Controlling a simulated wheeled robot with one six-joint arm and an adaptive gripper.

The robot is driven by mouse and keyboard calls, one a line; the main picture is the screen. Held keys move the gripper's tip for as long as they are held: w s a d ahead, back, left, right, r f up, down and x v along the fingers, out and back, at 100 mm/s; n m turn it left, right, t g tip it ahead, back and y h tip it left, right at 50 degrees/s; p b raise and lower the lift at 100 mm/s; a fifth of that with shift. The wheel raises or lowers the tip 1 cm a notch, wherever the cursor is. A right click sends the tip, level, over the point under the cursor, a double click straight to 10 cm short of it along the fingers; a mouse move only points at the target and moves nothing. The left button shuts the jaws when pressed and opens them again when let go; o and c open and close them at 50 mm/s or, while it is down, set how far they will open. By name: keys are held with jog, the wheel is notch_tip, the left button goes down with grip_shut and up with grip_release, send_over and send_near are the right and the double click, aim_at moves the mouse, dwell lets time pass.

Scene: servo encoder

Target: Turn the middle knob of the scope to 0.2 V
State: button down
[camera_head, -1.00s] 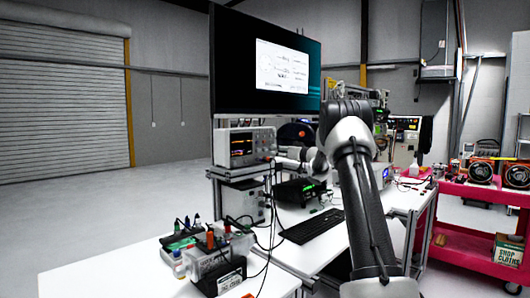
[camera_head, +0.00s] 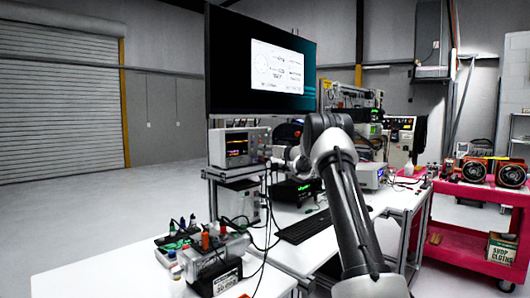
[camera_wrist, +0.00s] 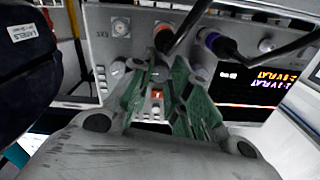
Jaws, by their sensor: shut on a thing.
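The scope (camera_head: 240,147) stands on a raised shelf left of my arm, its lit screen facing me. In the wrist view its panel (camera_wrist: 90,24) appears upside down, with the screen (camera_wrist: 262,88) at the right. My gripper (camera_wrist: 163,72) has its green-padded fingers against the panel. They are closed on a small knob between the tips. The fingers hide most of that knob, so its pointer and setting cannot be read. In the head view my wrist is at the scope's right side, and the fingers are too small to make out.
A large monitor (camera_head: 262,62) hangs above the scope. A keyboard (camera_head: 303,228) lies on the bench. Cables hang below the scope, near a box with coloured plugs (camera_head: 215,262).

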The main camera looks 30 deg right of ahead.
jog(key=shift+n, duration=2.9)
jog(key=c, duration=1.6)
grip_release()
jog(key=v, duration=1.2)
